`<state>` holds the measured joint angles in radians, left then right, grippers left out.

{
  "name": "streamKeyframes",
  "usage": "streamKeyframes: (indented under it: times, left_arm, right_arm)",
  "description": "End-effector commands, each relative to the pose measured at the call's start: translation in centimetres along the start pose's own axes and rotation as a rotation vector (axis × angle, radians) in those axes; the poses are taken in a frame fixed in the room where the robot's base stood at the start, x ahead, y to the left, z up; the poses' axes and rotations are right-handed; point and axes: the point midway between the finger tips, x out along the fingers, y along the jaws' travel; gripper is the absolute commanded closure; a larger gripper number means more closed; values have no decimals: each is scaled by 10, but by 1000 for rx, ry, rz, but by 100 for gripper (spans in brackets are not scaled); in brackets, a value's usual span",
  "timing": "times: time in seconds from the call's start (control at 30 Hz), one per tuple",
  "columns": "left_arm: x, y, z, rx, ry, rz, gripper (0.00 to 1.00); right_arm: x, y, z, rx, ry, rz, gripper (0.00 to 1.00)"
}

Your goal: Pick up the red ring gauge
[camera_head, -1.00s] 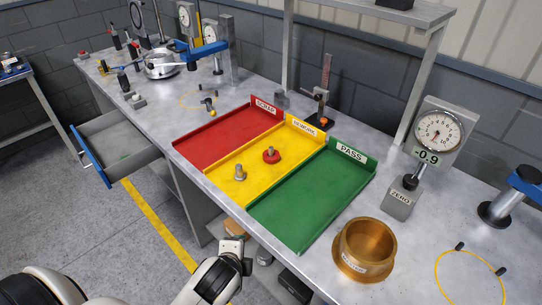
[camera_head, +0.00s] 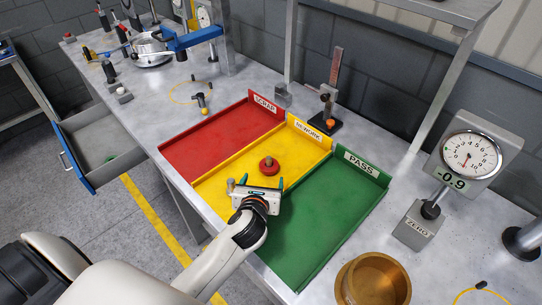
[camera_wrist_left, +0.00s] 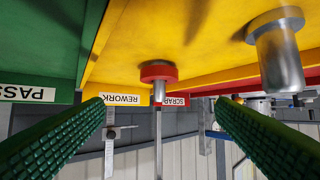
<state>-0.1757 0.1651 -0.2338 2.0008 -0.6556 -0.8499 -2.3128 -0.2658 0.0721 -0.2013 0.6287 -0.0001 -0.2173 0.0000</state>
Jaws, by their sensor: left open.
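The red ring gauge (camera_head: 269,168) is a red disc with a grey metal stem standing up from its middle. It sits in the yellow REWORK tray (camera_head: 233,160). In the left wrist view, which is upside down, the red ring gauge (camera_wrist_left: 158,72) appears between the fingers. My left gripper (camera_head: 256,184) is over the near part of the yellow tray, open and empty, on the near side of the ring gauge. The green fingers also frame the left wrist view (camera_wrist_left: 161,104). No finger visibly touches the gauge. My right gripper is not in view.
A grey metal plug (camera_wrist_left: 280,55) stands in the yellow tray close to one finger. The red SCRAP tray (camera_head: 215,138) and green PASS tray (camera_head: 320,215) flank it. An open drawer (camera_head: 105,145) is left.

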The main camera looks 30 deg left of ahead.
Motion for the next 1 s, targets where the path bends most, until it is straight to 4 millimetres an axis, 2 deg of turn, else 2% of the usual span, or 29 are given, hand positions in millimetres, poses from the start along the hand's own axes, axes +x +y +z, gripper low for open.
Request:
streamKeyframes:
  times: [0.07,0.23,0.33,0.43,0.6,0.67,0.8,1.0]
  left_arm:
    - [11,0,-1,0,-1,-1,21]
    - [42,0,-1,-2,-2,-2,21]
    - [55,0,0,-3,-2,-2,21]
    - [62,0,1,-3,-2,0,21]
    - [76,0,3,-5,-3,-1,21]
    - [85,1,5,-6,-4,-1,21]
    - [105,1,6,-5,-2,-1,21]
    - [116,1,8,-3,-2,0,21]
  right_arm:
    - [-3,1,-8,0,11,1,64]
    - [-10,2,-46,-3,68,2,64]
    - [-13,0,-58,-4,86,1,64]
    - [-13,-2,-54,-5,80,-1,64]
    - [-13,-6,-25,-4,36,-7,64]
    - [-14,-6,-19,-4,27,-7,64]
    - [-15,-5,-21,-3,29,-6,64]
    - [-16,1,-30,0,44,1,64]
